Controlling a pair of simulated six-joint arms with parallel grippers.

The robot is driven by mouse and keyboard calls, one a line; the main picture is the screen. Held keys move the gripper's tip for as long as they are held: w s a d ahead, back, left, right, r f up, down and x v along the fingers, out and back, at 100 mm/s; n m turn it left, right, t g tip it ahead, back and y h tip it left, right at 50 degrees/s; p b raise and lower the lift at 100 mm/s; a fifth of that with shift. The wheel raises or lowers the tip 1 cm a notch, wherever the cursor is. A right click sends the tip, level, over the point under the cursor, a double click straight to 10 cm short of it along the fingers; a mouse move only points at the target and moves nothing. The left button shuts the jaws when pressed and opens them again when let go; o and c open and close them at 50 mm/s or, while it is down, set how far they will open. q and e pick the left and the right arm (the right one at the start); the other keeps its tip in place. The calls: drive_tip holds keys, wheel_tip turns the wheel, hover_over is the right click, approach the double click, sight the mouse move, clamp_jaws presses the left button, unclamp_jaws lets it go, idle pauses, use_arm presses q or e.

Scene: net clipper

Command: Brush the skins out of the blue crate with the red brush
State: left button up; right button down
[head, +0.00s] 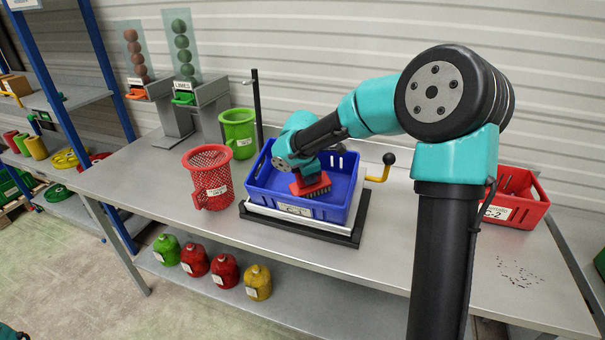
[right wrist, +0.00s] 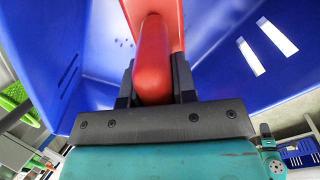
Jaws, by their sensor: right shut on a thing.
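The blue crate (head: 344,195) sits on a pale platform with a dark base in the middle of the table. The red brush (head: 311,184) is inside it, bristles down and low over the crate floor; I cannot tell whether they touch it. My right gripper (head: 305,172) is shut on the brush handle, which shows between its fingers in the right wrist view (right wrist: 153,60). A few small dark specks (right wrist: 125,43), perhaps skins, show on the crate's blue surface. My arm hides part of the crate. My left gripper is not in view.
A red mesh basket (head: 208,180) and a green one (head: 238,132) stand left of the crate. A red crate (head: 517,200) stands right. Dark specks (head: 518,272) lie on the table (head: 560,300).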

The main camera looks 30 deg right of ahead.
drive_tip(key=shift+s+d, duration=0.1)
drive_tip(key=shift+s, duration=0.05)
drive_tip(key=shift+s+d+r, duration=0.1)
drive_tip(key=shift+s+d, duration=0.9)
drive_tip(key=shift+s, duration=0.3)
drive_tip(key=shift+w+a, duration=1.1)
drive_tip(key=shift+w, duration=0.3)
drive_tip(key=shift+w+a, duration=0.1)
drive_tip(key=shift+w+a+f, duration=0.2)
drive_tip(key=shift+w+a, duration=0.8)
drive_tip(key=shift+w, duration=0.3)
